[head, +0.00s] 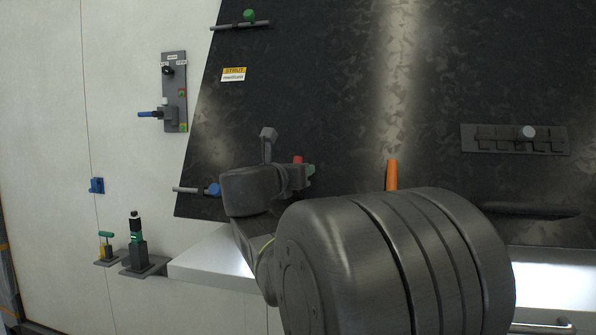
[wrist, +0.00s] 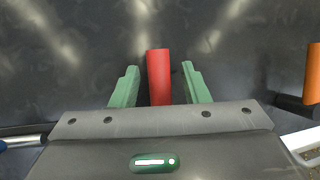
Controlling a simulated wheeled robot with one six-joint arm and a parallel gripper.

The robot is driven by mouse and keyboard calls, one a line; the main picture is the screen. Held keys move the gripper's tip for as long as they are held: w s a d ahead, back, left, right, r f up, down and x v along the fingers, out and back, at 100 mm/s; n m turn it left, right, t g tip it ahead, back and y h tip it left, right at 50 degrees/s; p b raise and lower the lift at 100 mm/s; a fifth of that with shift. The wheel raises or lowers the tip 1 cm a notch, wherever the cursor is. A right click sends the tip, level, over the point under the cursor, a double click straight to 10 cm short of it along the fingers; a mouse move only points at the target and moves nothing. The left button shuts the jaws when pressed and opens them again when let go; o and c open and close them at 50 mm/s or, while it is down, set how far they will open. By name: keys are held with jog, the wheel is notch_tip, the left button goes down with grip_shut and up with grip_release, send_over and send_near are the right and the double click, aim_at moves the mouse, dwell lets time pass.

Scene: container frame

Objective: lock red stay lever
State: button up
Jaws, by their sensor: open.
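The red stay lever (wrist: 159,75) stands out as a red handle in front of the dark panel in the wrist view. My gripper (wrist: 159,66) is open, with one green finger on each side of the red handle and a visible gap on both sides. In the head view only a small bit of the red lever (head: 297,159) shows above my gripper (head: 308,172). The lever's base and mount are hidden by my gripper and wrist.
An orange handle (head: 391,175) stands to the right, partly behind my arm. A rod with a blue knob (head: 214,189) lies to the left. A white ledge (head: 213,262) runs below the dark panel (head: 340,100). A sliding latch (head: 515,138) is at the far right.

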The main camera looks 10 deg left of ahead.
grip_shut()
jog(key=shift+d, duration=0.1)
jog(key=d+m+g+h, duration=0.1)
jog(key=m, duration=0.2)
jog(key=d+m+g+h, duration=0.1)
jog(key=m, duration=0.2)
jog(key=d+f+m+g+h, duration=0.1)
jog(key=m, duration=0.2)
jog(key=shift+s+d+p, duration=0.1)
jog(key=shift+s+p, duration=0.2)
jog(key=shift+p, duration=0.05)
jog(key=m+g, duration=0.1)
jog(key=m, duration=0.1)
jog(key=d+f+m, duration=0.1)
jog(key=s+f+m+g, duration=0.1)
jog(key=m, duration=0.1)
jog(key=shift+d+m+g+p, duration=0.3)
jog(key=shift+d+p, duration=0.05)
jog(key=shift+d, duration=0.05)
jog(key=m, duration=0.1)
jog(key=f+m+g, duration=0.1)
jog(key=m, duration=0.1)
jog(key=shift+s+d+f, duration=0.15)
jog(key=shift+s+d, duration=0.1)
jog(key=shift+s, duration=0.05)
jog(key=shift+s+f+m+g+y, duration=0.2)
jog(key=shift+f+m+g+y, duration=0.25)
jog(key=shift+m, duration=0.35)
jog(key=shift+f, duration=0.15)
